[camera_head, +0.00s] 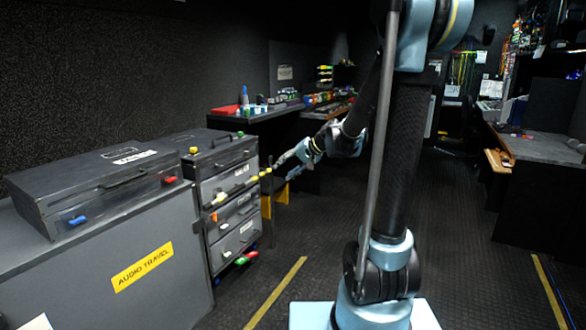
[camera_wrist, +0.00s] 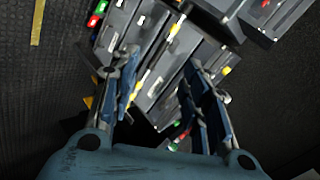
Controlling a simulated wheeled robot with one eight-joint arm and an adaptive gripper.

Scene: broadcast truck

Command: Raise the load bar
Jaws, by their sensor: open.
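A thin bar with yellow sections (camera_head: 220,198), which I take to be the load bar, runs across the front of a grey drawer cabinet (camera_head: 228,185). Its yellow and pale sections also show in the wrist view (camera_wrist: 174,30), slanting between the fingers. My gripper (camera_head: 287,167) is to the right of the cabinet, near the bar's right end. In the wrist view my gripper (camera_wrist: 159,70) is open, with its two blue fingers apart on either side of the bar's line. I cannot tell whether either finger touches the bar.
A grey case (camera_head: 100,180) lies on the audio travel box (camera_head: 140,290) at the left. A dark bench (camera_head: 270,112) with small coloured items stands behind my gripper. A desk (camera_head: 545,147) stands at the right. The floor between is clear, with yellow lines (camera_head: 275,293).

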